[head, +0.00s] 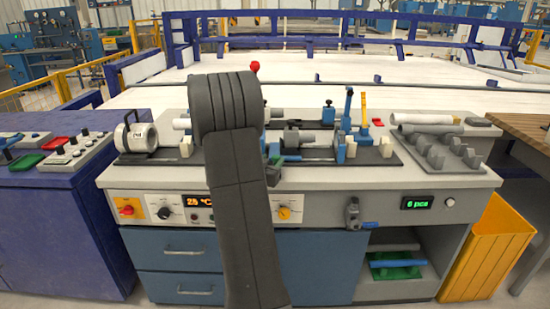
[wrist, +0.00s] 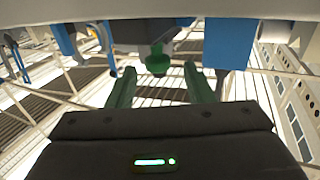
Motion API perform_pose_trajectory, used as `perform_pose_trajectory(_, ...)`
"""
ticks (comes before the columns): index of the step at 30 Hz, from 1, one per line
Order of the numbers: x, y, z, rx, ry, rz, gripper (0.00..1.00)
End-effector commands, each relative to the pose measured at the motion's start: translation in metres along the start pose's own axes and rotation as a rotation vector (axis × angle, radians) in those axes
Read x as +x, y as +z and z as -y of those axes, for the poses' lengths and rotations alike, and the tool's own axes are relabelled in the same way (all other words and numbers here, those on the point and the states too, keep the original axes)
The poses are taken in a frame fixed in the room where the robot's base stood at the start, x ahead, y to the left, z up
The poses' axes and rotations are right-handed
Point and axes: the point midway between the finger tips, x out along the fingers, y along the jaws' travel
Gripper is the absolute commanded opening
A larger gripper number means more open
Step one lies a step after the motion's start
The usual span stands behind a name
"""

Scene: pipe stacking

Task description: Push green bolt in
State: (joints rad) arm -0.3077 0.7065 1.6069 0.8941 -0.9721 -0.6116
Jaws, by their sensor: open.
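The green bolt (wrist: 157,60) shows in the wrist view near the top centre, below a pale horizontal edge. My gripper (wrist: 161,72) has two green fingers set wide apart, one on each side of the bolt in the picture. The fingers are open and hold nothing. I cannot tell whether the bolt lies between the fingertips or just beyond them. In the head view my dark arm covers the middle of the workbench. Only a small part of my gripper shows there at the bench's front edge, and I cannot make out the bolt clearly.
The workbench (head: 440,187) carries a pipe fixture with a blue upright lever (head: 348,108) and a yellow one (head: 364,108). A grey rack (head: 447,157) with pipes stands at the right. A yellow bin (head: 490,255) stands at right.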

Motion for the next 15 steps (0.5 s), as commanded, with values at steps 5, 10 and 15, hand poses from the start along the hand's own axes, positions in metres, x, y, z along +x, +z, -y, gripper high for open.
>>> perform_pose_trajectory(5,-0.044,-0.001,0.001,0.0,-0.004,0.0,0.47)
perform_pose_trajectory(10,-0.076,-0.001,0.001,0.0,-0.004,-0.001,0.47)
perform_pose_trajectory(15,-0.093,-0.001,0.001,0.0,-0.002,-0.001,0.47)
